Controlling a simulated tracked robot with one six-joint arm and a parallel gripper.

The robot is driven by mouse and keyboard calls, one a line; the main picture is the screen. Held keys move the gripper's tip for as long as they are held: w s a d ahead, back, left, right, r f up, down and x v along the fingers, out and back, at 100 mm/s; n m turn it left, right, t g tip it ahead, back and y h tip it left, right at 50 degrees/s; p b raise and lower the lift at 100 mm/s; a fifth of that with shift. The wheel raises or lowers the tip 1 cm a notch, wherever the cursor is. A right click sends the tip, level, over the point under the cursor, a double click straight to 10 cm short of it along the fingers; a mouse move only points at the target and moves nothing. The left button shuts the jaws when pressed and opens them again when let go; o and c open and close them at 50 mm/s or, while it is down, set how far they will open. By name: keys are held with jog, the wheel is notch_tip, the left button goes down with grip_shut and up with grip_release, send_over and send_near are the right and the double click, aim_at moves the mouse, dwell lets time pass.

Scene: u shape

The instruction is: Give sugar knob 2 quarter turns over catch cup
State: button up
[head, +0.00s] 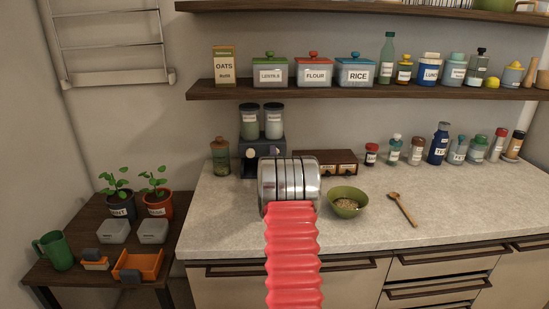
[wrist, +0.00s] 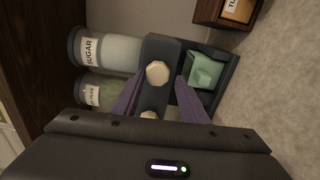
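The dispenser (head: 248,165) stands at the back of the counter with two dark-lidded jars on top. In the wrist view, turned sideways, the sugar jar (wrist: 118,50) is the upper one. The pale round sugar knob (wrist: 157,72) faces me on the dispenser's dark front. A second pale knob (wrist: 148,115) is partly hidden by my gripper body. The green catch cup (wrist: 205,70) sits in the dispenser's base, below the sugar knob. My gripper (wrist: 157,80) is open, its purple fingers apart with the sugar knob near their tips; I cannot tell whether they touch it. The head view hides my gripper behind my arm.
A green bowl (head: 346,203) and a wooden spoon (head: 403,208) lie right of my arm. Several jars line the back. The left front counter is clear.

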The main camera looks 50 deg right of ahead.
jog(key=shift+o, duration=0.8)
jog(key=shift+s+d+r, duration=0.1)
jog(key=shift+r, duration=0.05)
jog(key=shift+s, duration=0.1)
jog(key=v, duration=1.3)
jog(key=shift+s+a, duration=0.15)
jog(key=shift+a, duration=0.2)
jog(key=shift+s+d+r+m+t+y, duration=0.1)
jog(key=shift+s+d+m+t+y, duration=0.2)
jog(key=shift+m, duration=1.15)
jog(key=shift+s+d+f+m+t+y, duration=0.1)
jog(key=shift+s+d+m+t+y, duration=0.2)
jog(key=shift+m, duration=1.2)
jog(key=shift+s+d+r+m+t+y, duration=0.15)
jog(key=shift+d+m, duration=0.25)
jog(key=shift+m, duration=1.05)
